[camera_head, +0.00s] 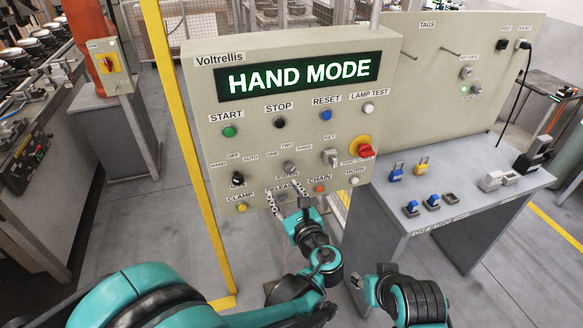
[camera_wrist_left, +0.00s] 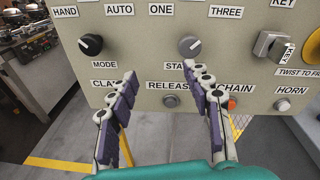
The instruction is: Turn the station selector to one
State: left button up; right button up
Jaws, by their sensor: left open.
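The station selector is a grey knob (camera_head: 289,167) in the middle of the control panel, below the labels ONE, TWO and THREE. It also shows in the left wrist view (camera_wrist_left: 190,47); a pale mark on it seems to lean to the upper right, toward THREE, but it is small. My left gripper (camera_head: 284,192) is open and empty, just below and in front of the selector. In the left wrist view its fingers (camera_wrist_left: 160,73) are spread; the right fingertip is just below the selector, and the selector is not between them. My right gripper is barely visible at the bottom, its fingers unclear.
The mode knob (camera_wrist_left: 91,45) sits left of the selector and points toward HAND. The key switch (camera_head: 330,157) and red emergency stop (camera_head: 366,151) are to the right. The display (camera_head: 299,76) reads HAND MODE. Lower buttons lie near my fingers. A grey table (camera_head: 392,215) with padlocks stands at right.

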aim_at(291, 171)
pick_arm(q)
jog(key=w+m, duration=0.1)
jog(key=w, duration=0.1)
jog(key=w+d+m+t, duration=0.1)
jog(key=w, duration=0.2)
jog(key=w+r+m+p, duration=0.1)
jog(key=w, duration=0.1)
jog(key=shift+w+d+t, duration=0.25)
jog(key=shift+d+t, duration=0.1)
jog(key=shift+t, duration=0.05)
jog(key=shift+c, duration=0.3)
grip_shut()
